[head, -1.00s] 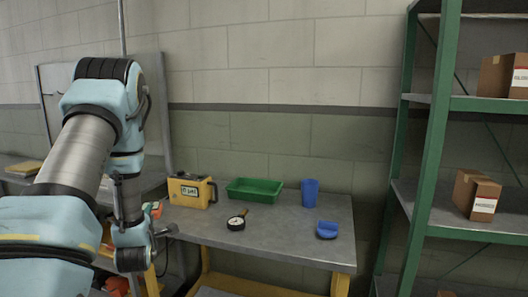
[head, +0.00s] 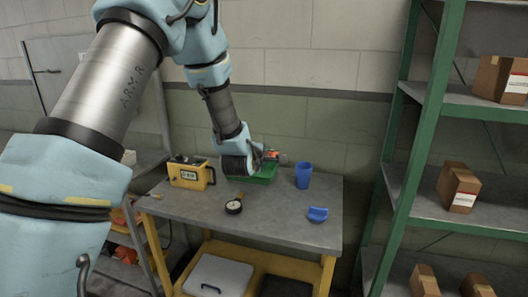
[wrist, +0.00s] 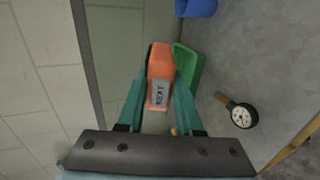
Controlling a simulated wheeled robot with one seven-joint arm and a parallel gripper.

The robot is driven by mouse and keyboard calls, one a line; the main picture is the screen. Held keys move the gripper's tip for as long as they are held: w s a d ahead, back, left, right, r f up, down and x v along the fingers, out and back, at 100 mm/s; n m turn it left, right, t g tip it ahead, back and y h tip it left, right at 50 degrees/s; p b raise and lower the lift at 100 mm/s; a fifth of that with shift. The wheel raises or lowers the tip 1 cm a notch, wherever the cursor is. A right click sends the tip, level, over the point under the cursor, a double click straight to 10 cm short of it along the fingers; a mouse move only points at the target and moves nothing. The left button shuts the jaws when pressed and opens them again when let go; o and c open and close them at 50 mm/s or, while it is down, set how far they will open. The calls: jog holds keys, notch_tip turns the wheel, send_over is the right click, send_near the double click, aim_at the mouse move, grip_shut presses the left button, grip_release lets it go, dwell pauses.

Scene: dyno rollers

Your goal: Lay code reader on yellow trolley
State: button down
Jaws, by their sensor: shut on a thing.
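My gripper (head: 262,153) is shut on an orange handheld device with a grey labelled panel, which looks like the code reader (wrist: 160,62). In the wrist view it sits between my teal fingertips (wrist: 158,90). In the head view the orange device (head: 272,155) shows just past the wrist, above the green tray (head: 238,179) at the back of the bench; its height above the tray is hard to judge. The bench (head: 275,222) has a grey top and a yellow frame. I cannot make out a separate yellow trolley.
On the bench are a yellow boxy instrument (head: 188,173), a round gauge (head: 234,207), a blue cup (head: 303,175) and a blue holder (head: 317,214). A green shelf rack (head: 413,140) with cartons stands at right. The bench's front is mostly clear.

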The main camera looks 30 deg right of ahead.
notch_tip(320, 180, down, 19)
jog(key=b, duration=1.3)
jog(key=shift+f, duration=0.1)
jog(key=c, duration=0.5)
grip_release()
jog(key=shift+a, duration=0.1)
jog(key=b+v, duration=0.3)
jog(key=v, duration=0.7)
jog(key=shift+s+a, duration=0.2)
jog(key=shift+s, duration=0.05)
